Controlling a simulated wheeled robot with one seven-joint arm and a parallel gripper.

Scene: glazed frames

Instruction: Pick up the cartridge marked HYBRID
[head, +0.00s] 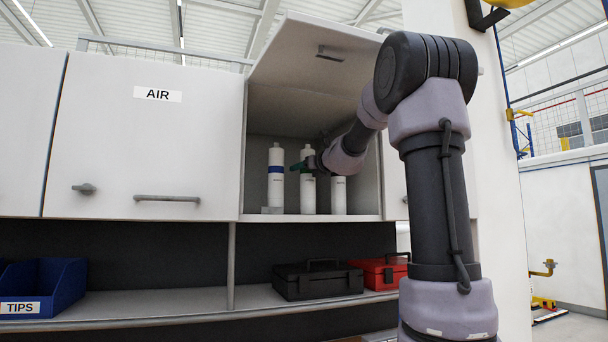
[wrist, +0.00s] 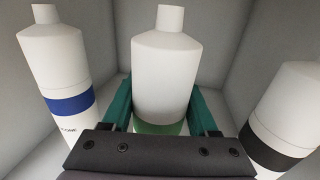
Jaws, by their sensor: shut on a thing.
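Three white cartridges stand in a row in the open wall cabinet. The left one (head: 276,190) has a blue band, which also shows in the wrist view (wrist: 70,103). The middle cartridge (head: 308,196) has a green band, partly hidden by my gripper in the wrist view (wrist: 160,75). The right one (head: 339,197) shows a black band in the wrist view (wrist: 270,148).
The cabinet's flap door (head: 310,65) is raised above the opening. The cabinet walls and neighbouring cartridges are close. Below are a black case (head: 317,283), a red case (head: 378,272) and a blue TIPS bin (head: 60,290).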

